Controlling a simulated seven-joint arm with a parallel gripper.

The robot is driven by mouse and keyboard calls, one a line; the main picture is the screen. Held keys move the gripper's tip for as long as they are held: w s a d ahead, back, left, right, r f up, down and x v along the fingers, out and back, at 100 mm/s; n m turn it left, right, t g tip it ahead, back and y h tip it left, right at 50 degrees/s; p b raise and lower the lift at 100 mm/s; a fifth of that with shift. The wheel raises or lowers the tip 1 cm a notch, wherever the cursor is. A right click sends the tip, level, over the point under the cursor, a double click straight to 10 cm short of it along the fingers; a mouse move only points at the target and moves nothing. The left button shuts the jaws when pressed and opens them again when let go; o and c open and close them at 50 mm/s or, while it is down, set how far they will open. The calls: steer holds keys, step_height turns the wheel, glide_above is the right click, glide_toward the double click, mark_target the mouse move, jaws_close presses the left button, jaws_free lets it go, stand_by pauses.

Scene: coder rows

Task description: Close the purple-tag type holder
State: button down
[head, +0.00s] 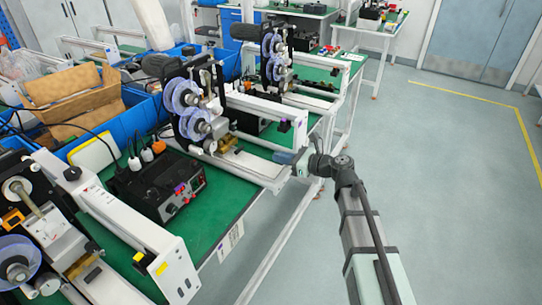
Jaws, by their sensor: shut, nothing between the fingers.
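My gripper (280,157) is shut and empty at the front end of this coder's lower white rail. It is to the right of the brass block and apart from it. The fingertips are small in this view, and I cannot tell whether they touch the rail.
A nearer coder with a yellow tag (161,268) stands at lower left. A black control box (160,188) with cables sits between the two. Another coder (277,55) stands behind. Blue bins (140,112) line the back. The floor (440,180) at right is clear.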

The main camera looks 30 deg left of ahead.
steer(key=shift+d+r, duration=0.1)
steer(key=shift+d, duration=0.35)
glide_toward(230, 145)
steer(key=shift+a+f, duration=0.75)
steer(key=shift+a, duration=0.2)
steer(key=shift+w+a, duration=0.1)
steer(key=shift+a, duration=1.9)
steer(key=shift+r, duration=0.1)
steer(key=d+r, duration=0.1)
steer(key=d, duration=0.8)
steer(key=d+r, duration=0.1)
steer(key=d, duration=0.4)
steer(key=shift+d+r, duration=0.2)
steer(key=shift+r, duration=0.1)
